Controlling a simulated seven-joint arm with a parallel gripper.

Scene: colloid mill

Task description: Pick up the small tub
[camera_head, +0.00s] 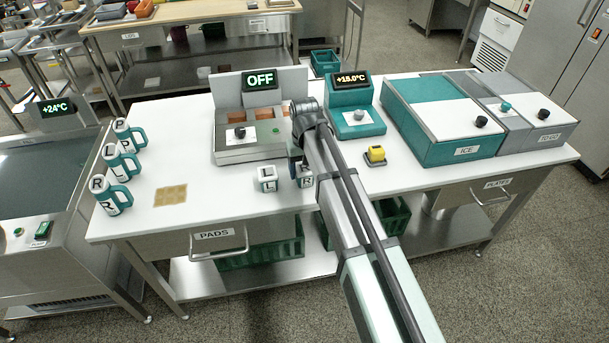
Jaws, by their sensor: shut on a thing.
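Two small white tubs are near the front middle of the white table, one marked L (268,184) and one marked R (306,182). My gripper (297,168) points down at the R tub and is shut on it, with my arm reaching in from the lower right. My arm hides part of the gripper and the right side of this tub. I cannot tell whether the R tub touches the table or is slightly above it. The L tub stands upright just to its left, apart from it.
A machine reading OFF (233,150) stands behind the tubs, with a teal +15.0°C unit (352,122) to its right. A yellow-topped button (376,155) is right of my arm. Several teal-handled mugs (122,166) and a tan pad (171,195) are left. Teal ICE box (440,125) at right.

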